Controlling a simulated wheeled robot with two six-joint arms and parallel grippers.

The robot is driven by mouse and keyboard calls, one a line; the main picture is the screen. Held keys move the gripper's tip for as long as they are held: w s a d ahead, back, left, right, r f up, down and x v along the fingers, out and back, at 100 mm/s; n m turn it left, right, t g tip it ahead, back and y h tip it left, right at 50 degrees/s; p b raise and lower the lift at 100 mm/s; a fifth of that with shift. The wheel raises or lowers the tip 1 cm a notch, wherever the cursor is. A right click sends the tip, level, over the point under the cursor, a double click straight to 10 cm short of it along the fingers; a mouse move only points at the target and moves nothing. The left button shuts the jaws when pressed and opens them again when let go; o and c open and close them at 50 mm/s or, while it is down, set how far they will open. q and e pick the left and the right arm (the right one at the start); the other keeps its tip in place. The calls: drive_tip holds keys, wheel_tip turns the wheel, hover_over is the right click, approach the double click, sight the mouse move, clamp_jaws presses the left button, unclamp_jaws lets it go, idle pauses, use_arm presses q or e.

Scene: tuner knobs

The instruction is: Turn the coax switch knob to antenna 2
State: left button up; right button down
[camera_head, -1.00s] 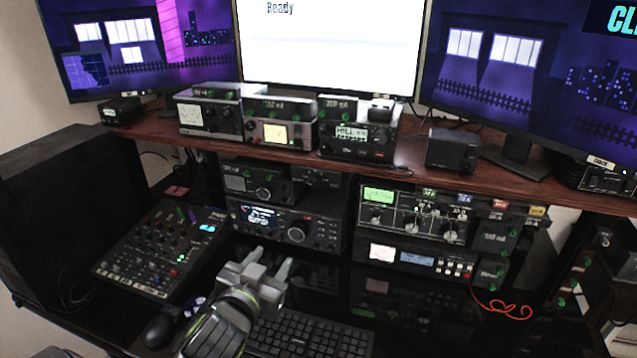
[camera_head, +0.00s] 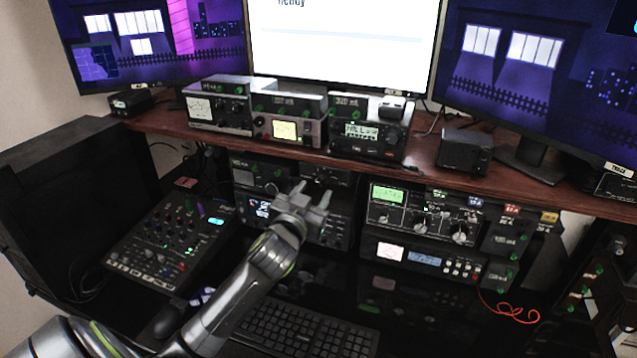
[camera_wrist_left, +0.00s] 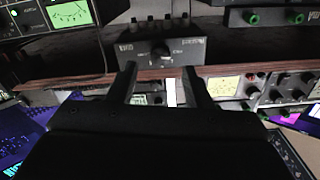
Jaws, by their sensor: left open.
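A small dark box with one round knob (camera_wrist_left: 160,51) and pale lettering on its face, likely the coax switch, shows upside down in the left wrist view, beside the wooden shelf edge. The lettering is too small to read, and I cannot tell which position the knob points to. In the head view the box (camera_head: 341,178) sits under the shelf on top of a radio, partly hidden by my left gripper (camera_head: 311,193). My left gripper is open and empty in front of the box. In the left wrist view its two fingers (camera_wrist_left: 160,84) stand apart below the knob, with no visible contact.
A radio (camera_head: 335,234) stands under the box. A tuner with several knobs (camera_head: 423,217) stands to the right. The shelf (camera_head: 425,166) runs above and carries several devices.

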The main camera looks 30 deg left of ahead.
sight(321, 182)
use_arm(q)
drive_tip(key=x, duration=0.3)
drive_tip(key=shift+w, duration=0.2)
drive_tip(key=shift+w+a, duration=0.1)
drive_tip(key=shift+w, duration=0.25)
drive_tip(key=shift+c, duration=0.9)
drive_tip(key=c, duration=0.8)
